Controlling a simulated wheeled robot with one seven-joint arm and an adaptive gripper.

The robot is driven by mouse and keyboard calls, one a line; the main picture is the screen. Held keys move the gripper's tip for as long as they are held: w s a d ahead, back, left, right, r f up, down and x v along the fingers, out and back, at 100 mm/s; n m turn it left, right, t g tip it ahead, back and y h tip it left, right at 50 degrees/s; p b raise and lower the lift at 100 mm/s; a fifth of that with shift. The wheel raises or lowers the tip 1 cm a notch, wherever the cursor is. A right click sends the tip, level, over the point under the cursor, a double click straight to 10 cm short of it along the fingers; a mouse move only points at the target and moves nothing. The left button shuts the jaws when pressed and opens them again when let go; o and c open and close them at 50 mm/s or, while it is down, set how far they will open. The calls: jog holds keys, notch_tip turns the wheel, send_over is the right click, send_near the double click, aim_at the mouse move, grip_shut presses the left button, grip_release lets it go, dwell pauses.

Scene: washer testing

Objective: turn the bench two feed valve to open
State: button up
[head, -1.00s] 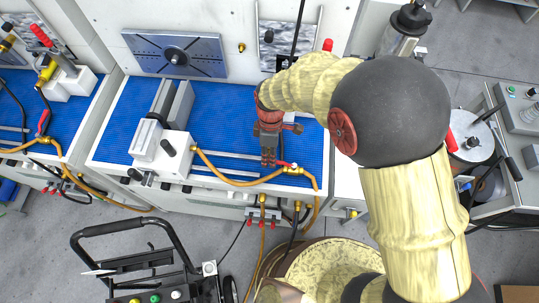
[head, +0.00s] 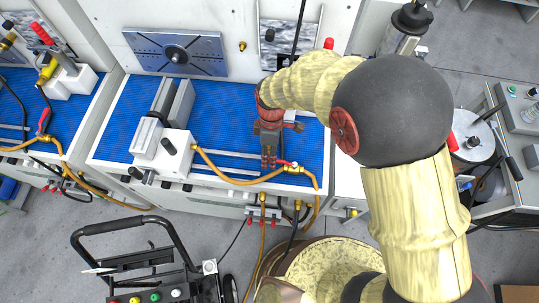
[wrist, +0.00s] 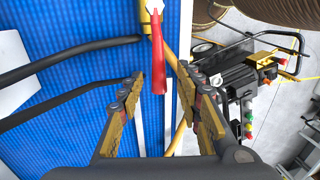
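The feed valve (head: 293,169) is a brass fitting on the yellow hose line at the front edge of the blue bench. It also shows at the top of the wrist view (wrist: 151,17). Its red lever (wrist: 158,62) points down the wrist picture, and its free end lies between my fingers. In the head view, the lever (head: 281,163) points left from the valve, along the bench front. My gripper (head: 268,163) is over the bench front, just left of the valve. In the wrist view, my gripper (wrist: 162,76) is open, with gaps on both sides of the lever.
A white block fixture (head: 163,150) stands on the blue bench mat (head: 225,105) to the left. Yellow hoses (head: 235,181) run along the bench front. A black-handled cart (head: 140,265) stands on the floor in front. A neighbouring bench with another red-levered valve (head: 45,138) is at far left.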

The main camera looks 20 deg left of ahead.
notch_tip(320, 180, up, 12)
jog(key=w, duration=0.2)
jog(key=shift+a+f, duration=0.25)
jog(key=shift+a, duration=0.1)
jog(key=shift+w, duration=0.1)
